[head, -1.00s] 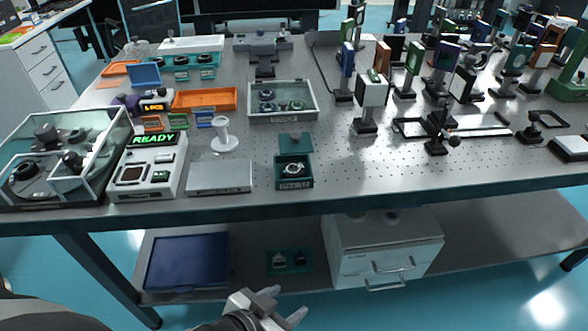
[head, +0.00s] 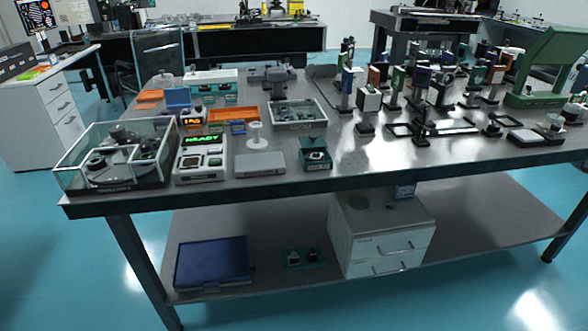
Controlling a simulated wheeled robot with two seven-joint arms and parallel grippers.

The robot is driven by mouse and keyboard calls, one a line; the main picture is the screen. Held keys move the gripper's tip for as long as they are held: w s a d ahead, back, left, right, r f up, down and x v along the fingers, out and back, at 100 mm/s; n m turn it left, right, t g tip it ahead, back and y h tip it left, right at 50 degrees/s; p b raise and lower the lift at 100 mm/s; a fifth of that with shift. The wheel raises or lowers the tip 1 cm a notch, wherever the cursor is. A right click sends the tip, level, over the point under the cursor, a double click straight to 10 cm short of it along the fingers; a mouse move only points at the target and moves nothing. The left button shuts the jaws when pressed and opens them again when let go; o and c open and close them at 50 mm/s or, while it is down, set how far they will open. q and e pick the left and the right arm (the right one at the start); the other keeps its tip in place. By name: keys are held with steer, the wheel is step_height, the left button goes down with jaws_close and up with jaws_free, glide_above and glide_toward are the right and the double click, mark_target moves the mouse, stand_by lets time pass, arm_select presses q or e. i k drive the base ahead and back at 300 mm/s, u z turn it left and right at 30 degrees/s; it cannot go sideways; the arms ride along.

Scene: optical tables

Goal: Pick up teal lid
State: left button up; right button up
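A teal lid (head: 313,142) with a small knob shows at the back of a small teal box (head: 317,163). The box stands near the front edge of the optical table (head: 400,170), right of a flat grey case. A round dark and silver part sits in the open box. I cannot tell whether the lid rests on the table or against the box. Neither of my grippers is in view.
The flat grey case (head: 260,164), the READY device (head: 202,160) and a glass-walled case (head: 85,172) stand left of the box. A white stand (head: 257,140) and a parts tray (head: 297,114) are behind. Optics posts fill the right. Bare tabletop lies right of the box.

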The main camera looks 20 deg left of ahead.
mark_target(312, 140)
steer(key=z, duration=1.05)
steer(key=i, duration=1)
steer(key=u, duration=0.5)
